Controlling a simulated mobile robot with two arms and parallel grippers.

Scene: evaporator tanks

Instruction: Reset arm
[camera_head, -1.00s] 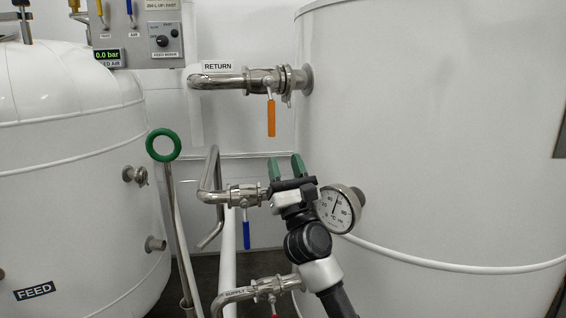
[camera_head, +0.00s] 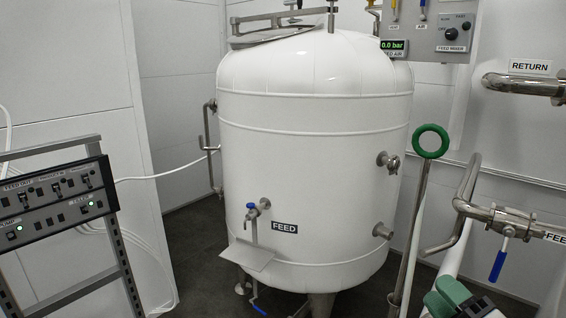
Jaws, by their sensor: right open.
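My right gripper (camera_head: 446,297) shows at the bottom right of the head view, with its green fingers and part of its dark body in the picture. Its fingers are apart and nothing shows between them. It is in front of the pipework, to the right of the white FEED tank (camera_head: 312,160) and clear of it. My left gripper is not in view.
A green ring-handled rod (camera_head: 430,141) stands just right of the tank. A pipe with a blue-handled valve (camera_head: 500,258) and the RETURN pipe (camera_head: 524,85) are at the right. A control rack (camera_head: 60,200) stands at the left. Dark floor (camera_head: 200,260) is open between rack and tank.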

